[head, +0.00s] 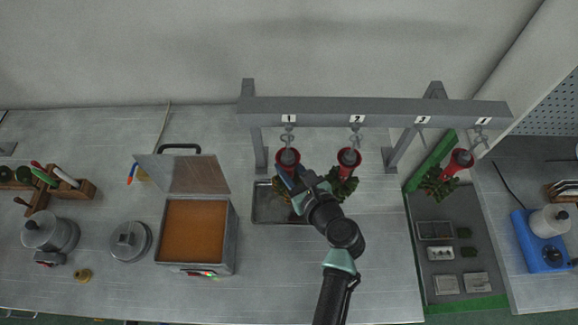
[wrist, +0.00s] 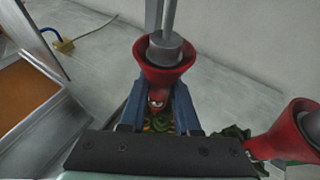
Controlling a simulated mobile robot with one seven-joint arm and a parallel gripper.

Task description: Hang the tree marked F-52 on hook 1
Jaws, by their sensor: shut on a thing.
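A wax tree with a red cup-shaped base (head: 288,158) is right under hook 1 (head: 288,137), in line with it. My gripper (head: 287,175) is shut on this tree just below the cup; in the wrist view the blue fingers (wrist: 157,112) stand on both sides of its red neck. In the wrist view a grey plug and metal rod rise from the red cup (wrist: 165,68). I cannot tell whether the hook carries the tree. Its branches are mostly hidden by my gripper. No F-52 mark is readable.
Another red-based tree (head: 349,158) hangs at hook 2, close to my gripper's right. A third (head: 461,159) is at hook 4; hook 3 (head: 421,139) is bare. A metal tray (head: 268,207) lies below hook 1. An open wax box (head: 195,232) stands left.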

